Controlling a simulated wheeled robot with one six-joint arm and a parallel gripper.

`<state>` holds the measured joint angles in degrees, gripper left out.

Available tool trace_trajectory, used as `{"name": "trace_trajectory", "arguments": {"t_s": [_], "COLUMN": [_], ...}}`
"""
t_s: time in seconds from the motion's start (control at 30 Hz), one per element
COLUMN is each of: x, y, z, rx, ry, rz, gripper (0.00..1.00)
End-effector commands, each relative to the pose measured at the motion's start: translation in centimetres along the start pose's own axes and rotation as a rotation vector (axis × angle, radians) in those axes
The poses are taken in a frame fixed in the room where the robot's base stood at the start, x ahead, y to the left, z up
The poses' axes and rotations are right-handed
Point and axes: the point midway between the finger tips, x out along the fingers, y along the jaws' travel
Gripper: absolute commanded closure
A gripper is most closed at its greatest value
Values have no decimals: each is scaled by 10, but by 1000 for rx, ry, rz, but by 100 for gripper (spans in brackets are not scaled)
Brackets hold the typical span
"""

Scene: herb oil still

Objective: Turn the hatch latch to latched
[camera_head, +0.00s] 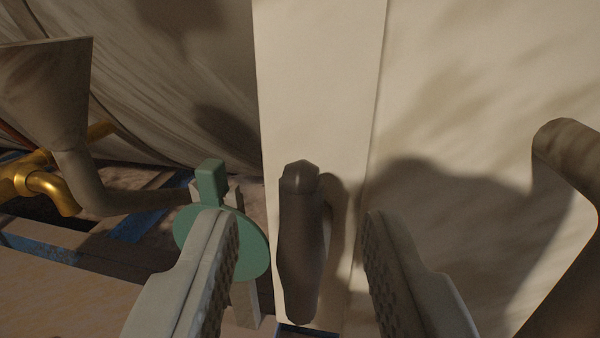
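The hatch latch (301,240) is a dark brown-grey handle with a faceted upper end. It points straight up and down in front of a pale vertical panel edge (318,90). My gripper (301,225) is open, with one ridged finger on each side of the latch. There is a visible gap between the latch and each finger, and neither appears to touch it. The lower end of the latch runs down near the bottom of the view. How far the fingers reach in depth around it is hard to tell.
A green disc with a tab (215,240) sits just behind the left finger. A brass tap (40,185) and a grey funnel with a bent pipe (45,90) are at left. A thick curved brown bar (570,200) stands at right. Pale panel surface (460,80) is clear at upper right.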

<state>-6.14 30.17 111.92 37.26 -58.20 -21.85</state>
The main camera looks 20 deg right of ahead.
Motion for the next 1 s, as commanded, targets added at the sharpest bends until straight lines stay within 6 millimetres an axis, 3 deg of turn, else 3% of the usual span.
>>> {"name": "trace_trajectory", "arguments": {"t_s": [0.2, 0.47, 0.67, 1.0], "x": [12, 13, 13, 13], "y": [0, 0, 0, 1], "z": [0, 0, 0, 0], "rx": [0, 0, 0, 28], "ry": [-1, 0, 0, 6], "rz": [1, 0, 0, 0], "gripper": [62, 62, 100, 100]}}
